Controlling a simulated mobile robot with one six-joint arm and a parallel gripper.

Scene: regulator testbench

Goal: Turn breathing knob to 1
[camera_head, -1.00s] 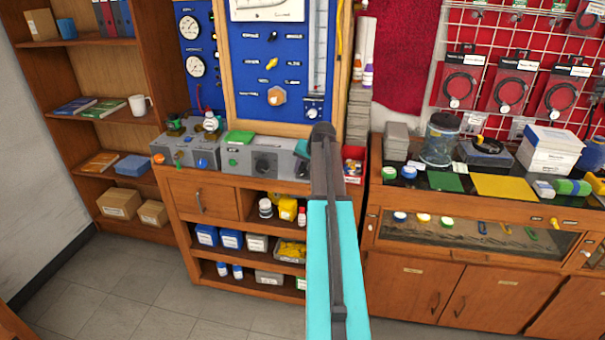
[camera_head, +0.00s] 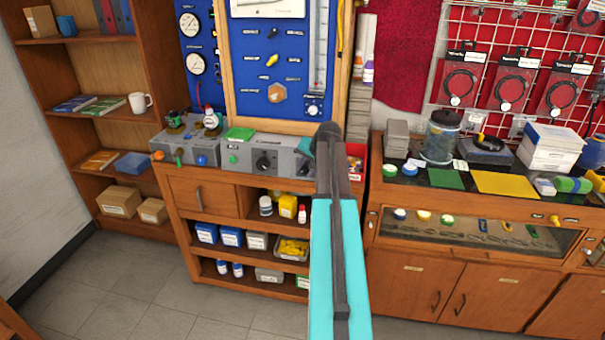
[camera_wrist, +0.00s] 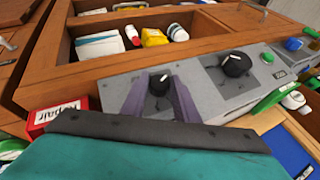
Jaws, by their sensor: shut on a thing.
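A small black knob with a white pointer mark (camera_wrist: 159,84) sits on the front of a grey bench unit (camera_wrist: 205,88) in the wrist view. My gripper (camera_wrist: 159,92) is shut on this small knob, one finger on each side. The mark slants to the upper right in the wrist picture. A larger black knob with a white mark (camera_wrist: 236,64) is free beside it; it also shows in the head view (camera_head: 266,161). No number "1" is readable.
A green button (camera_wrist: 267,58) and a blue knob (camera_wrist: 293,44) are near the larger knob. A red box (camera_wrist: 56,117) stands close beside the unit's end. Wooden shelves with bottles and boxes (camera_head: 270,240) lie below. A blue gauge panel (camera_head: 270,50) rises behind.

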